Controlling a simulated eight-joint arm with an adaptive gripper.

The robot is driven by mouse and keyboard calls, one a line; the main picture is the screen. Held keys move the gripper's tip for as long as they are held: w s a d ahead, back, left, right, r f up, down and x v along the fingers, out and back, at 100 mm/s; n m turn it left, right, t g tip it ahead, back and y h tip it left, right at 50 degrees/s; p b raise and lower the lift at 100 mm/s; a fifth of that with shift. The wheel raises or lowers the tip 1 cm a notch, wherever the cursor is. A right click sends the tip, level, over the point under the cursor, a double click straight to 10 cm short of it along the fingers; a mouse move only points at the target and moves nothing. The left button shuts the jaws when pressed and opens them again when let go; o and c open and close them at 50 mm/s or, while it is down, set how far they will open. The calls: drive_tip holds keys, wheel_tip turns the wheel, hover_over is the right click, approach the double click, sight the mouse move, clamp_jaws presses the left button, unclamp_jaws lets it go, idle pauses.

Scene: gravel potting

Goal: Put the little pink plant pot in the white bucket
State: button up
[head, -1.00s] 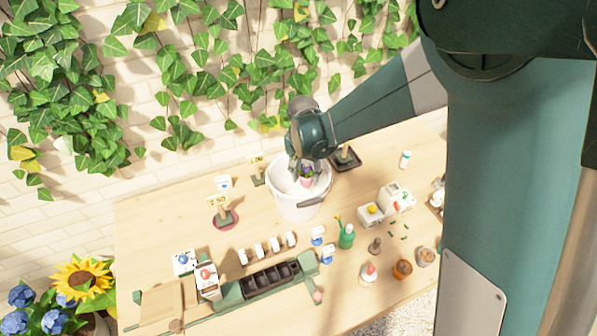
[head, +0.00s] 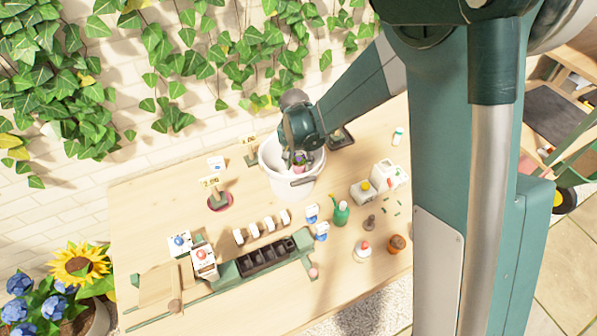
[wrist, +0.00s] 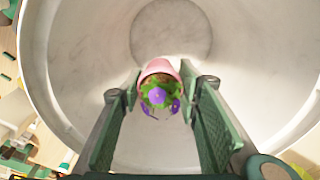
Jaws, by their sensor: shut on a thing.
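The white bucket (head: 288,184) stands on the wooden table near its back edge, in the middle of the head view. In the wrist view its pale inner wall (wrist: 75,60) surrounds my fingers, and its round floor (wrist: 170,30) shows beyond them. The little pink plant pot (wrist: 158,67) holds a green plant with purple flowers. My gripper (wrist: 160,88) is shut on the pot, with a finger on each side. In the head view the pot (head: 299,168) shows at the bucket's mouth, below my gripper (head: 299,157). The pot is apart from the bucket's floor.
A green spray bottle (head: 341,213), white containers (head: 385,175) and small pots (head: 397,243) stand right of the bucket. A seed tray (head: 265,257) lies in front. Bare tabletop (head: 150,215) lies at the far left.

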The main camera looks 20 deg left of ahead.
sight(298, 163)
drive_tip(key=shift+f, duration=1.35)
drive_tip(key=shift+f, duration=1.85)
drive_tip(key=shift+f+b, duration=0.2)
drive_tip(key=shift+b, duration=0.15)
drive_tip(key=o, duration=0.7)
drive_tip(key=shift+c, duration=0.2)
drive_tip(key=shift+r, duration=0.2)
drive_tip(key=shift+s+r+p, duration=0.15)
drive_tip(key=shift+s+r, duration=0.1)
drive_tip(key=shift+r, duration=1.75)
drive_tip(key=shift+s+r+p, duration=0.15)
drive_tip(key=shift+s+r, duration=0.1)
drive_tip(key=shift+r, duration=1.7)
drive_tip(key=shift+s+r+p, duration=0.15)
drive_tip(key=shift+s+r, duration=0.1)
drive_tip(key=shift+r, duration=1.75)
